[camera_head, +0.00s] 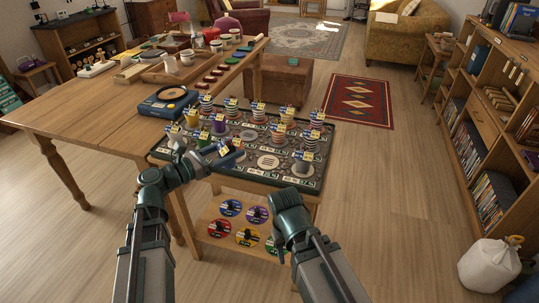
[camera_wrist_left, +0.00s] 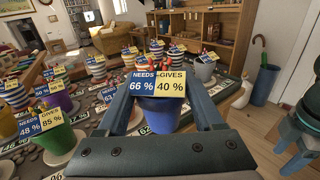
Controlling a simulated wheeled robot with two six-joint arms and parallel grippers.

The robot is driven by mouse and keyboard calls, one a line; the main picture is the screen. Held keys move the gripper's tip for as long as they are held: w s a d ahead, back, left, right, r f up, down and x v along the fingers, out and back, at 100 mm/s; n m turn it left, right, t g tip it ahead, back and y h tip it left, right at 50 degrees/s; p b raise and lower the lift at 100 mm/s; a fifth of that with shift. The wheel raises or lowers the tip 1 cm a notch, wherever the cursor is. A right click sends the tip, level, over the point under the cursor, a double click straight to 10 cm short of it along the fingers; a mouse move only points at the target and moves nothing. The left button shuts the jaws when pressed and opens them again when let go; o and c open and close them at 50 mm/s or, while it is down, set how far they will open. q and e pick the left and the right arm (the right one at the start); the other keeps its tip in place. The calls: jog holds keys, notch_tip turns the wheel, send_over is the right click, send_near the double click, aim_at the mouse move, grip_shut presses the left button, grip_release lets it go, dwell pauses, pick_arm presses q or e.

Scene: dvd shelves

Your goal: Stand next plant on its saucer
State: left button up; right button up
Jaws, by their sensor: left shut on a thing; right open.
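My left gripper (camera_head: 226,160) is shut on a blue plant pot, which shows between the fingers in the left wrist view (camera_wrist_left: 165,110). Its label (camera_wrist_left: 157,86) reads needs 66 %, gives 40 %. The pot is held over the front of a dark patterned tray (camera_head: 232,178). Pale round saucers lie on the tray; an empty one (camera_head: 268,162) is right of the gripper and another (camera_head: 249,135) is behind it. Whether the held pot touches the tray is hidden. My right gripper (camera_head: 280,248) is open and empty, low in front of the tray.
A blue scale (camera_head: 163,107) stands behind left. Coloured discs (camera_head: 231,207) lie on the shelf below. A bookcase (camera_head: 480,120) stands right.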

pick_arm(q)
jog(key=x, duration=0.9)
jog(key=s+d+f+b+x, duration=0.1)
jog(key=x, duration=0.3)
jog(key=shift+d+f, duration=0.1)
jog(key=shift+d, duration=0.05)
notch_tip(320, 180, down, 4)
jog(key=b, duration=0.4)
jog(key=shift+r, duration=0.25)
jog(key=shift+f, duration=0.15)
jog(key=o, duration=1.5)
jog(key=shift+o, duration=0.2)
jog(key=v, duration=1.2)
